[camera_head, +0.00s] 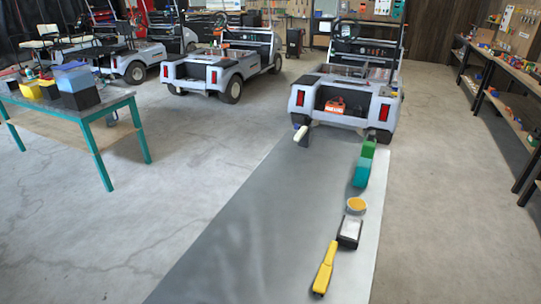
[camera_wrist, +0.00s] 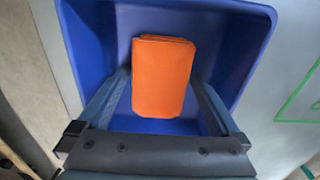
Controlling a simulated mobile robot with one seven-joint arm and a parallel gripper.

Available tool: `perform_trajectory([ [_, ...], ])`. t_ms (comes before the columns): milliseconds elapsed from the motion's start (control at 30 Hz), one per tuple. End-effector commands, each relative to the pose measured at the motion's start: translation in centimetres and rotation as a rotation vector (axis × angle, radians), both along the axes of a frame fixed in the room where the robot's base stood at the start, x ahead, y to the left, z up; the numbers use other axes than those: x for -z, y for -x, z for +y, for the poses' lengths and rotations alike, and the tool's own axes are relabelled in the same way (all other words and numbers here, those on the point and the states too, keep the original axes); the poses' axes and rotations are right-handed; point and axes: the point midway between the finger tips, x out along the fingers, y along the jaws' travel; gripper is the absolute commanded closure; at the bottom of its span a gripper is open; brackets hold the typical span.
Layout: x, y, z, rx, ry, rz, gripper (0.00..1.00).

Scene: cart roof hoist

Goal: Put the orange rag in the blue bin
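The orange rag (camera_wrist: 163,76) is a folded, flat block in the middle of the wrist view. My gripper (camera_wrist: 160,82) has one finger along each side of it, and both fingertips appear to touch its edges. The blue bin (camera_wrist: 228,45) is open towards the camera and surrounds the rag in the picture. The rag and fingertips are over or inside its mouth; I cannot tell how far above the floor of the bin. In the head view a blue box (camera_head: 76,79) stands on the teal-legged table; I cannot tell if it is this bin. My gripper is not clear there.
The teal-legged table (camera_head: 120,94) at left also holds yellow boxes (camera_head: 48,90). A grey cart (camera_head: 345,90) stands ahead, with several small items on the grey strip (camera_head: 270,220) before it. Shelving (camera_head: 510,110) lines the right side. The concrete floor left of the strip is clear.

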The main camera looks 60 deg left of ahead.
Motion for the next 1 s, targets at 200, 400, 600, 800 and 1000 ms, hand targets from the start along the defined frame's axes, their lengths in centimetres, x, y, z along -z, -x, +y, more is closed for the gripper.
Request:
perform_trajectory([
  [200, -1.5, -0.1, 0.0, 0.0, -0.001, -0.002, 0.0],
  [400, -5.5, -0.1, 0.1, 0.0, -0.004, -0.005, 0.0],
  [600, -9.6, -0.1, 0.0, 0.0, -0.002, -0.003, 0.0],
  [800, -11.9, -0.1, 0.0, 0.0, -0.001, -0.002, 0.0],
  [1000, -12.4, 0.0, 0.0, 0.0, 0.0, 0.0, 0.0],
])
